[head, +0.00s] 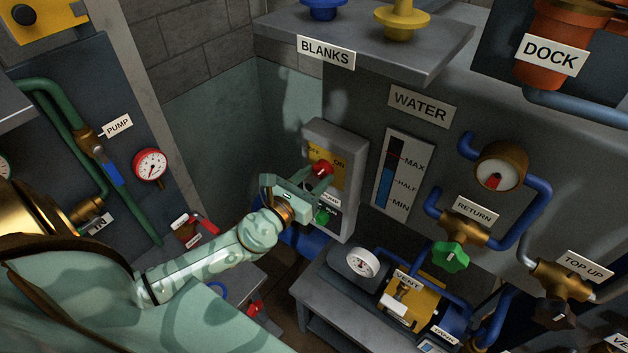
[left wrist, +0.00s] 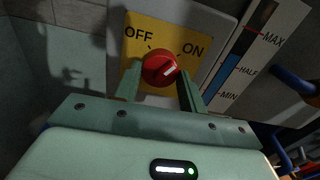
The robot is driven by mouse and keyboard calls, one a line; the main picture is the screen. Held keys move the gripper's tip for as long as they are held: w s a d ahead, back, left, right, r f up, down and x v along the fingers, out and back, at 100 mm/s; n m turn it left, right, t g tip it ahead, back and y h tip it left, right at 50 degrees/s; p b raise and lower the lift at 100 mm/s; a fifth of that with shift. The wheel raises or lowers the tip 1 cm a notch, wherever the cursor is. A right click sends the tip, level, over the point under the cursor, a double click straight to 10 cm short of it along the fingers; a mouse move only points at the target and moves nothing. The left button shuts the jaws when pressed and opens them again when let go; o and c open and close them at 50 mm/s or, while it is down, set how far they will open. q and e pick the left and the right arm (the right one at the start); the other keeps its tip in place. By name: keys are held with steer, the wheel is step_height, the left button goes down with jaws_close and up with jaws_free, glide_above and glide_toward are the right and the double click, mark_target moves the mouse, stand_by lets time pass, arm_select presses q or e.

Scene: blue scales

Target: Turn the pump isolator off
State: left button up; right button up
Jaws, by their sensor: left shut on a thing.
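The pump isolator is a red rotary knob (head: 321,168) on a yellow plate (head: 338,178) marked OFF at left and ON at right, on a grey box (head: 349,142). In the left wrist view the knob (left wrist: 159,68) sits between the two fingers, and its white mark points right, toward ON. My left gripper (head: 318,181) is shut on the knob; its fingertips also show in the left wrist view (left wrist: 158,76). A PUMP label (head: 331,200) and a green part (head: 325,215) are below the knob, partly hidden by the gripper. My right gripper is not in view.
A grey shelf (head: 440,62) marked BLANKS juts out above the box. A level gauge (head: 403,172) stands just right of it.

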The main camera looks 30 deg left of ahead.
arm_select(q)
steer(key=n+b, duration=0.1)
steer(key=n, duration=0.2)
steer(key=shift+n, duration=0.4)
steer(key=n+b, duration=0.1)
steer(key=n, duration=0.2)
steer(key=shift+n, duration=0.3)
steer(key=n, duration=0.3)
steer(key=shift+r+n, duration=0.1)
steer(key=shift+n, duration=0.2)
steer(key=shift+n+p, duration=0.6)
steer(key=shift+n, duration=1.5)
steer(key=o, duration=1)
